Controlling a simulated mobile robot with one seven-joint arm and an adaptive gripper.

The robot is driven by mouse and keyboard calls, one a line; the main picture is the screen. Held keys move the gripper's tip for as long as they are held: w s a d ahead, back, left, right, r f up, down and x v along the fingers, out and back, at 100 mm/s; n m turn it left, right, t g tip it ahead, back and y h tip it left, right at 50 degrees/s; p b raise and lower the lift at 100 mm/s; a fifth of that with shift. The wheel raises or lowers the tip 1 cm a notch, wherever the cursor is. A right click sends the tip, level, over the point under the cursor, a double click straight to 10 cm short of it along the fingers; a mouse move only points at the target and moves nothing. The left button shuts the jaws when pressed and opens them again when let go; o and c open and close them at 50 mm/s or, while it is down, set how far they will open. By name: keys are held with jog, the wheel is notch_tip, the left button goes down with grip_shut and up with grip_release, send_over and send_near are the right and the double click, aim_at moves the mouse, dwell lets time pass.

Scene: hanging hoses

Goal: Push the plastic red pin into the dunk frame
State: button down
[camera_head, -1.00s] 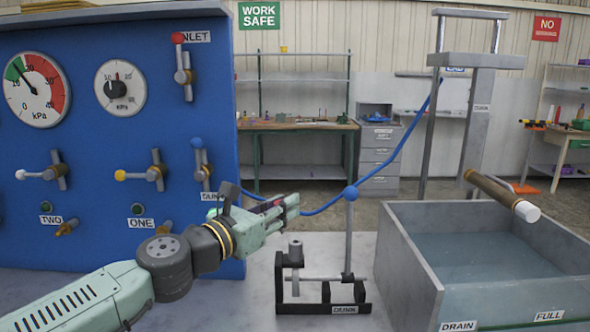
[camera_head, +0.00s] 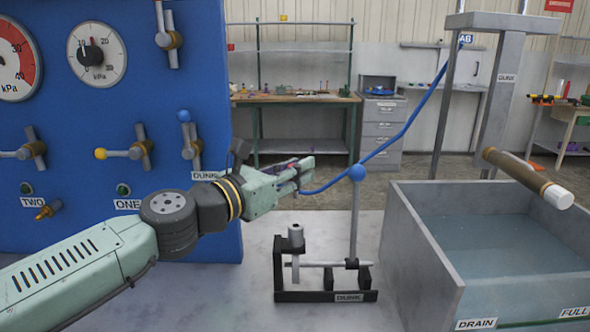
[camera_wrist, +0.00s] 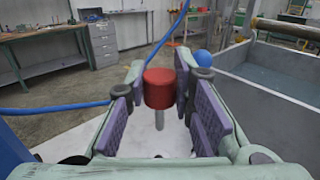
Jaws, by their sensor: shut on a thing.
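The red pin (camera_wrist: 159,88) has a thick red cylindrical head and a thin grey shank pointing down. In the wrist view it is upright between the purple-padded fingers of my gripper (camera_wrist: 162,78), which is shut on it. In the head view my gripper (camera_head: 303,173) is in the air above the dunk frame and left of the blue ball (camera_head: 357,173); the pin is mostly hidden there by the fingers. The dunk frame (camera_head: 325,297) is a black base labelled DUNK, with a grey upright cylinder (camera_head: 296,240) at left and a horizontal grey rod (camera_head: 322,265).
A blue valve panel (camera_head: 90,170) stands at left. A water tank (camera_head: 425,260) is close at right, with a brown tube (camera_head: 520,177) above it.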

aim_at(295, 193)
jog(key=shift+f+b, duration=1.85)
jog(key=shift+f, duration=0.6)
jog(key=shift+f+b, duration=2.65)
jog(key=shift+b, duration=0.3)
jog(key=c, duration=1.3)
grip_release()
jog(key=shift+r, duration=0.1)
jog(key=v, duration=1.2)
